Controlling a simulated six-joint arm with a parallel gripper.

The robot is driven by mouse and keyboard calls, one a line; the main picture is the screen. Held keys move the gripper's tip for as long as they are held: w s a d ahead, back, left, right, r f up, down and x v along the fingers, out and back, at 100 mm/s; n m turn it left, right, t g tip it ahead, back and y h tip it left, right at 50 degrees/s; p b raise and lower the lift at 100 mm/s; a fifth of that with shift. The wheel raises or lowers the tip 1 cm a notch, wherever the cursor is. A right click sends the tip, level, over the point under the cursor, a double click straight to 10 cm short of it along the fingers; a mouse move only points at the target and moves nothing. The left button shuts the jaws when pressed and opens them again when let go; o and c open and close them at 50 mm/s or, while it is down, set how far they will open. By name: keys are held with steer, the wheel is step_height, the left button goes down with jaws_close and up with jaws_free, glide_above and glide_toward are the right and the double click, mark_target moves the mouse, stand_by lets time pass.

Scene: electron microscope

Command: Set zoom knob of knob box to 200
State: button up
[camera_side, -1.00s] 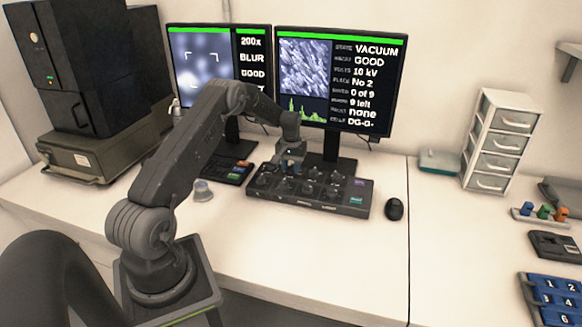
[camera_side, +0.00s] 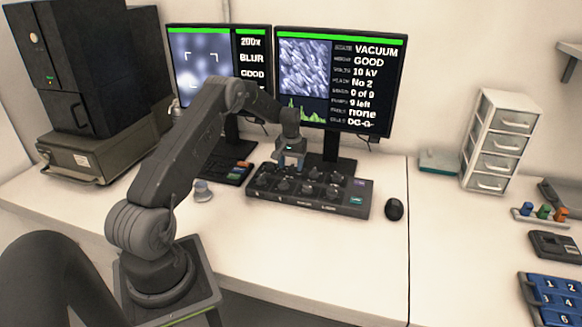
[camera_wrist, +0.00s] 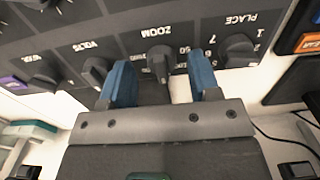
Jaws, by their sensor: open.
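The dark knob box (camera_side: 340,205) lies on the desk in front of the monitors. In the wrist view its zoom knob (camera_wrist: 160,62) stands under the ZOOM label, with the number 50 legible beside it; the rest of the scale is partly hidden and its exact setting is hard to read. My gripper (camera_wrist: 161,78) is open, with one blue finger on each side of the zoom knob in the picture and gaps between. In the side view my gripper (camera_side: 290,160) is just above the box's back row. The left monitor (camera_side: 250,60) reads 200x, BLUR, GOOD.
The volts knob (camera_wrist: 96,72) and place knob (camera_wrist: 240,50) flank the zoom knob closely. The right monitor (camera_side: 362,75) stands just behind the box.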

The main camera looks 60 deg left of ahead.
mark_target(291, 168)
step_height(291, 168, up, 12)
steer(key=shift+r, duration=0.25)
steer(key=shift+r, duration=0.1)
steer(key=s+d+r+m+t+y, duration=0.1)
steer(key=s+d+r+m, duration=0.15)
steer(key=d+r, duration=0.8)
steer(key=s+d+r+m+t, duration=0.2)
steer(key=s+d+r, duration=0.35)
steer(key=d, duration=0.85)
steer(key=s+d+f+m+t+h, duration=0.1)
steer(key=s+d+m, duration=0.3)
steer(key=s+d, duration=1)
steer(key=s+t, duration=0.1)
steer(key=s, duration=0.3)
steer(key=shift+t, duration=0.3)
